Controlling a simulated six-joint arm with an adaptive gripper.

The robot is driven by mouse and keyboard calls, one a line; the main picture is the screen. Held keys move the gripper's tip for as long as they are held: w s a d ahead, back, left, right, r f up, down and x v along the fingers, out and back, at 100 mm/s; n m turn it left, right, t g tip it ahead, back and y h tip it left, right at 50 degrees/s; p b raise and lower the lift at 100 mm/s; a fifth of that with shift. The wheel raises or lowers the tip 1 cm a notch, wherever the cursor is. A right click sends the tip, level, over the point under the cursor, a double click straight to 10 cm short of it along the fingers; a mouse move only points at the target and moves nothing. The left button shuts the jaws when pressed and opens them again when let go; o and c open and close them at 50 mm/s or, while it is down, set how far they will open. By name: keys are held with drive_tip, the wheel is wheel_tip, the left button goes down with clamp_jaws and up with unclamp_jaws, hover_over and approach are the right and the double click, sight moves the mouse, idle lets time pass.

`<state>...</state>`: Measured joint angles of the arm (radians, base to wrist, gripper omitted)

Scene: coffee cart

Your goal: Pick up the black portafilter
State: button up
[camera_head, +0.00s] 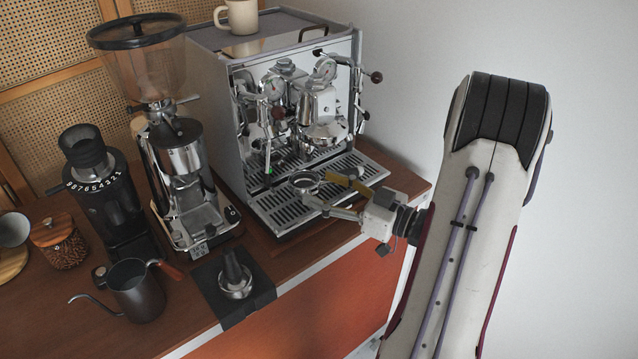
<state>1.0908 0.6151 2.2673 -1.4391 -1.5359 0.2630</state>
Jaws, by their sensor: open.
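A round, dark-centred metal portafilter head (303,182) shows over the drip tray, in front of the espresso machine. Its handle cannot be made out clearly among my gripper's fingers. My gripper (322,189) reaches in from the right, with its fingers spread and pointing left. One pale finger lies nearer the front edge, and a yellowish-brown part shows on the far side. The fingertips are right beside the portafilter head; whether they touch it cannot be told.
The espresso machine (222,115) stands behind, its drip tray (282,215) below my gripper. A cup (237,17) is on top.

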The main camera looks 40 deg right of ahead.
drive_tip(key=shift+w, duration=0.1)
drive_tip(key=shift+x, duration=2.5)
drive_tip(key=shift+d+f, duration=0.1)
drive_tip(key=shift+f, duration=0.05)
drive_tip(key=c, duration=1.4)
